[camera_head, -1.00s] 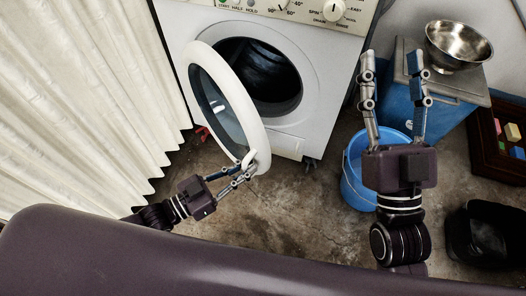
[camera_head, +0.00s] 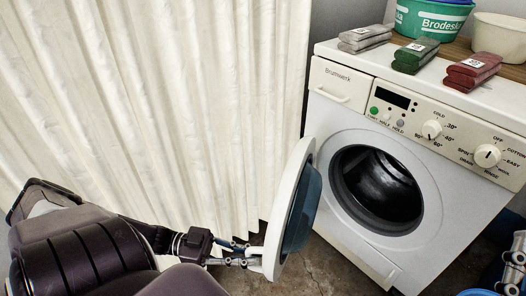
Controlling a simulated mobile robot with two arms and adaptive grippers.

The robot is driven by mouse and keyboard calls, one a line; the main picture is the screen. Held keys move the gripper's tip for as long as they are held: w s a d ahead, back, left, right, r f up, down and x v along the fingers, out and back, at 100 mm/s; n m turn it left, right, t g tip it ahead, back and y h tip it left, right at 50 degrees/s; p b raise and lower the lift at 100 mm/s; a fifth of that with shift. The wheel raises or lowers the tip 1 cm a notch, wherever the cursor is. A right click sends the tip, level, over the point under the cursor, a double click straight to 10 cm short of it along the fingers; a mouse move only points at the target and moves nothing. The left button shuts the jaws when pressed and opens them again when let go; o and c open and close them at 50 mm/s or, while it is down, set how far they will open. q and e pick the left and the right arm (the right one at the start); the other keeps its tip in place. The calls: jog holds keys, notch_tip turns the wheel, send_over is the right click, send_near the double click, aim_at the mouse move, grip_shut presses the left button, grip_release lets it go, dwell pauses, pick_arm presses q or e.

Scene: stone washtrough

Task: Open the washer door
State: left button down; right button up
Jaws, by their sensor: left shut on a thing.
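The white washer (camera_head: 330,190) stands at the right with its round drum opening (camera_head: 378,190) uncovered and dark inside. Its round door (camera_head: 276,215), with a white rim and bluish glass, is swung wide out to the left, seen nearly edge-on. My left gripper (camera_head: 256,258) is shut on the rim at the lower free edge of the washer door. My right gripper (camera_head: 519,262) shows only in part at the lower right edge, and its fingertips are not clear.
Folded grey (camera_head: 364,38), green (camera_head: 415,54) and red cloths (camera_head: 472,70) lie on the washer top. A green tub (camera_head: 430,20) and a beige basin (camera_head: 498,36) stand behind. A pale curtain (camera_head: 170,110) hangs at the left. A blue bucket (camera_head: 478,292) shows at the bottom right.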

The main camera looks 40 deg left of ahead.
pick_arm(q)
jog(key=shift+s+a+f, duration=0.1)
jog(key=shift+s+a, duration=0.1)
jog(key=c, duration=2.2)
grip_release()
jog(key=shift+c, duration=0.2)
jog(key=shift+w, duration=0.1)
